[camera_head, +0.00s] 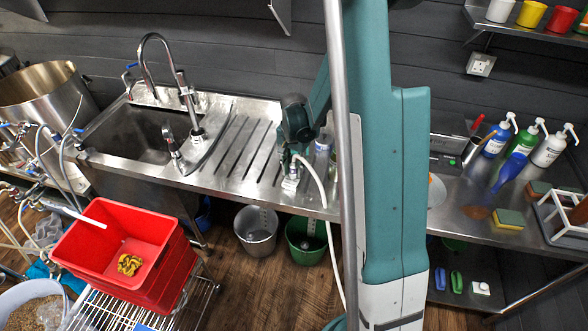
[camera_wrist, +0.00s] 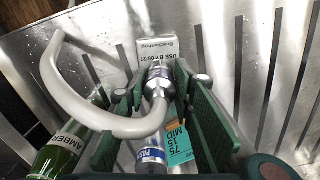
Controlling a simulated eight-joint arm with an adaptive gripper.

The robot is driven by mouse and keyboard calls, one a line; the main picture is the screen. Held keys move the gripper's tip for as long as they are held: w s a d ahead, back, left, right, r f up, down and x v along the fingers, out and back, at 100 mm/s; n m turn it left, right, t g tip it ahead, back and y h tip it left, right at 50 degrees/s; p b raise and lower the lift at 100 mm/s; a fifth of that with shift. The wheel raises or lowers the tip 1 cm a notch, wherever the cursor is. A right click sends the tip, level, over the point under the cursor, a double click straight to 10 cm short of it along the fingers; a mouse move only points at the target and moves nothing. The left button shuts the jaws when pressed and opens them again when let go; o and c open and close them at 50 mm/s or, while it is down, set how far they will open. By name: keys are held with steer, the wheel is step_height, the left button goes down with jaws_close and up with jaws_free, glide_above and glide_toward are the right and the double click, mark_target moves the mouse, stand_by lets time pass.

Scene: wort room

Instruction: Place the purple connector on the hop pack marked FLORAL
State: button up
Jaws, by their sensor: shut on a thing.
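My gripper (camera_head: 291,158) is low over the ribbed steel drainboard. In the wrist view its green fingers (camera_wrist: 160,82) are shut on a silvery metal connector (camera_wrist: 157,88) with a pale hose (camera_wrist: 100,122) curving off it to the left; no clear purple shows. The connector's far end is at a silver pack (camera_wrist: 157,47) printed "USE BY 06/21", which also shows below the gripper in the head view (camera_head: 290,185). I cannot tell whether they touch. The word FLORAL is not readable in either view.
A green bottle labelled AMBER (camera_wrist: 55,155), a blue-labelled bottle (camera_wrist: 152,157) and a teal label (camera_wrist: 178,146) are close by the fingers. The sink (camera_head: 135,132) lies left. Drainboard slats between are clear.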

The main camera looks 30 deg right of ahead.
steer(key=shift+f, duration=0.15)
steer(key=o, duration=1)
steer(key=shift+c, duration=0.2)
steer(key=shift+r, duration=6.2)
steer(key=shift+a+r, duration=0.1)
